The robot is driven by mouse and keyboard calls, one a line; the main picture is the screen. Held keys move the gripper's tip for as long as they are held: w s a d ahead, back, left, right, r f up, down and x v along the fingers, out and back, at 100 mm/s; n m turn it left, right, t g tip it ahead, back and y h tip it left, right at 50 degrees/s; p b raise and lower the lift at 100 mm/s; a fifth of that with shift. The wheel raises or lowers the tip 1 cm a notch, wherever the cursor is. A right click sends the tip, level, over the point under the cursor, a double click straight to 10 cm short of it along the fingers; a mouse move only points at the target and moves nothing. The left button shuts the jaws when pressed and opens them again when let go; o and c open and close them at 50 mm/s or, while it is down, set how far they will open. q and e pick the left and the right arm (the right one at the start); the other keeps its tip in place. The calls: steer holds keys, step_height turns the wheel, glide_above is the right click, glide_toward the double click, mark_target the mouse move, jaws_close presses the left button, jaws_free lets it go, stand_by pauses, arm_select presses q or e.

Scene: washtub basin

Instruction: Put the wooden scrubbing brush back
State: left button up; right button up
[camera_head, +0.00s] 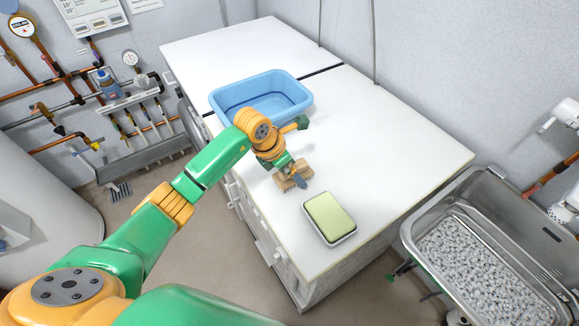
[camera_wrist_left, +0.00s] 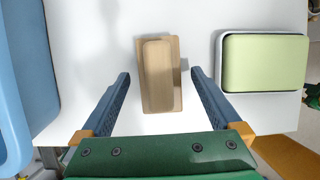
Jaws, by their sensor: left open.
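The wooden scrubbing brush (camera_head: 290,181) lies on the white counter (camera_head: 385,140), between the blue tub and the green-topped box. In the left wrist view the brush (camera_wrist_left: 160,75) is a tan wooden block with a raised handle on top, lying lengthwise between my fingers. My left gripper (camera_head: 293,175) is above the brush and hides part of it in the head view. In the left wrist view my left gripper (camera_wrist_left: 160,76) is open, with one finger on each side of the brush and a gap on both sides. My right gripper is in neither view.
A blue tub (camera_head: 302,98) stands behind the brush on the counter. A light green-topped box (camera_head: 329,217) with a white rim lies near the front edge. A metal sink (camera_head: 415,232) with grey contents is at the right. The counter's right part is clear.

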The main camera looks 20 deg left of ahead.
arm_select(q)
steer(key=b+v, duration=0.1)
steer(key=v, duration=1.1)
steer(key=shift+b, duration=0.3)
